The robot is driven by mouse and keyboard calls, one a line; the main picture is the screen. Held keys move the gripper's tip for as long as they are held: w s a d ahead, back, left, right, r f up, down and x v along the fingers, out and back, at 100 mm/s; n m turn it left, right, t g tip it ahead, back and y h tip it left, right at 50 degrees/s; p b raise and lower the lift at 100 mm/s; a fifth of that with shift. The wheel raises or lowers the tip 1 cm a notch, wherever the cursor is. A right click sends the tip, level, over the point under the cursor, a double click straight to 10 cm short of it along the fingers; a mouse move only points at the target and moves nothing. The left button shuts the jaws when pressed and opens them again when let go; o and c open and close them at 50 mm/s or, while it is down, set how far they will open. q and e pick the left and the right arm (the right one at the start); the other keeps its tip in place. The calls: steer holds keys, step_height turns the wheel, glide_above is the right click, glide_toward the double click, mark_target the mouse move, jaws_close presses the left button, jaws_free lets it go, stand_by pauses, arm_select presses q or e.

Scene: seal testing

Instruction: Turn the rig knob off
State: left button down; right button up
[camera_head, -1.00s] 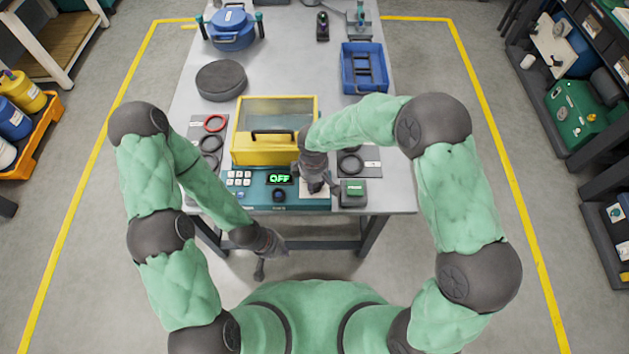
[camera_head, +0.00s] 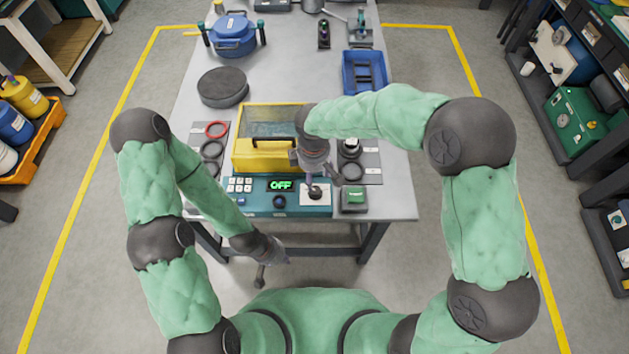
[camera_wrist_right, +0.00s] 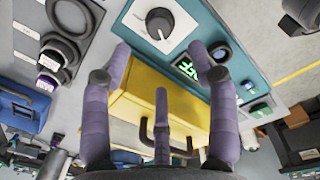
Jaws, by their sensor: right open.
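The test rig has a teal front panel (camera_head: 253,205) below a yellow box (camera_head: 260,155). Its green display (camera_head: 281,185) reads OFF. The dark round knob (camera_head: 315,191) sits on a white plate at the panel's right. In the right wrist view the knob (camera_wrist_right: 159,22) has a pale pointer mark and stands clear beyond the fingertips. My right gripper (camera_head: 327,174) is open and empty, just above and behind the knob, apart from it. It also shows with spread fingers in the right wrist view (camera_wrist_right: 160,66). My left gripper (camera_head: 272,266) hangs in front of the table; its opening is unclear.
A green-topped button box (camera_head: 355,197) stands just right of the panel. Black rings and a red ring (camera_head: 216,130) lie beside the rig. A blue tray (camera_head: 364,72), a dark disc (camera_head: 222,87) and a blue pot (camera_head: 234,36) are further back.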

steer(key=shift+s+r, duration=0.1)
steer(key=shift+r, duration=1.2)
